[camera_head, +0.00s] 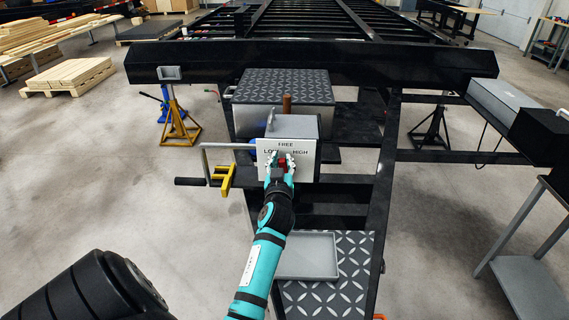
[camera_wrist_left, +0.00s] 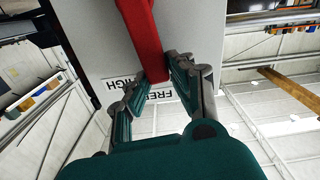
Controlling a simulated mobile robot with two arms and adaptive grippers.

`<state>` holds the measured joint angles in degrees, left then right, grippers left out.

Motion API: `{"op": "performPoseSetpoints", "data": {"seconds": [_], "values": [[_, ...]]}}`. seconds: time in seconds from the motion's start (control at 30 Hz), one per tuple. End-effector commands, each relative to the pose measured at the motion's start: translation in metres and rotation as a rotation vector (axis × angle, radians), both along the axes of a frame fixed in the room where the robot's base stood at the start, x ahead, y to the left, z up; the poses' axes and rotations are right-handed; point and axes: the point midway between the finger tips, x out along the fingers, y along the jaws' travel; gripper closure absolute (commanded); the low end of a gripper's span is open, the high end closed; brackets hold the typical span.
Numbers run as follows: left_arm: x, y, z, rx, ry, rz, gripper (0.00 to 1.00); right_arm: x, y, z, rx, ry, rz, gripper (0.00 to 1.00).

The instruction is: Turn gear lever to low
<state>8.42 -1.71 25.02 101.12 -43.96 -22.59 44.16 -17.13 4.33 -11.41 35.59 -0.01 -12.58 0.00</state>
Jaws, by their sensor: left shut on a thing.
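The gear box has a light plate (camera_head: 303,155) lettered FREE at the top, LOW at the left and HIGH at the right. The red gear lever (camera_head: 282,161) shows at the middle of the plate, mostly hidden by my left gripper (camera_head: 280,173). In the left wrist view the red lever (camera_wrist_left: 146,40) runs between the fingers of my left gripper (camera_wrist_left: 157,90), which is shut on it. The FREE and HIGH lettering shows near the fingers there; LOW is hidden. In the head view the lever's exact direction cannot be told. My right gripper is not in view.
A crank handle (camera_head: 190,181) and a yellow bracket (camera_head: 224,178) stick out left of the box. A grey tray (camera_head: 308,256) sits on the tread plate below. Black trailer beams (camera_head: 420,63) surround the box. Open floor (camera_head: 120,190) lies to the left.

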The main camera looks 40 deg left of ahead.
Motion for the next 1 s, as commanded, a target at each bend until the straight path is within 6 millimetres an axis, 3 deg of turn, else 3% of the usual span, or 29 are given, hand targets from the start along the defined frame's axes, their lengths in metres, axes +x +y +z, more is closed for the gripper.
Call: {"op": "performPoseSetpoints", "data": {"seconds": [0.6, 1.0], "values": [[-0.022, 0.026, -0.013, -0.377, -0.32, 0.002, 1.0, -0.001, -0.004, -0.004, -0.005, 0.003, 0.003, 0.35], [-0.027, 0.033, -0.02, -0.496, -0.422, 0.0, 1.0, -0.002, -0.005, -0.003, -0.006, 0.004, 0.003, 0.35]]}}
